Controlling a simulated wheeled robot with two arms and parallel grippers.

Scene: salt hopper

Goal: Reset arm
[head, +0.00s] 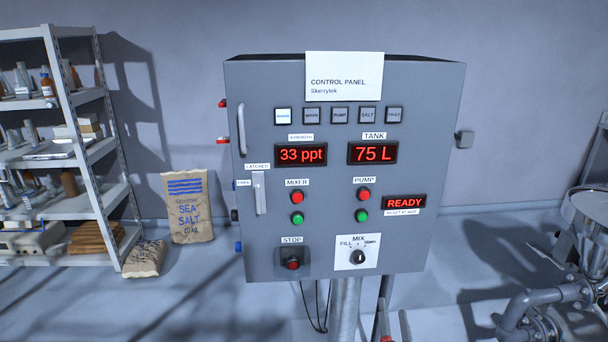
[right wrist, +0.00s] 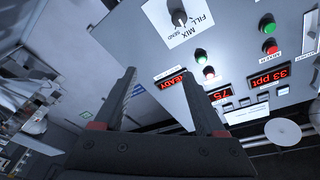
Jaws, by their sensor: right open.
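A grey control panel (head: 255,160) stands upright on a metal post in the middle of the head view. Its displays read 33 ppt, 75 L and READY (head: 404,202). A rotary knob (head: 358,257) marked FILL, MIX and SEND sits low on the panel, its pointer roughly upward; it also shows in the right wrist view (right wrist: 178,16). My right gripper (head: 393,322) shows only partly at the bottom edge, below the panel. In the right wrist view the right gripper (right wrist: 160,78) is open, with nothing seen between its fingers. My left gripper is not in view.
A metal shelf (head: 103,150) with bottles and boxes stands at the left. A sea salt sack (head: 188,206) leans by the wall, with another bag (head: 145,258) on the floor. Metal piping (head: 525,302) is at the lower right. The floor between sack and panel is clear.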

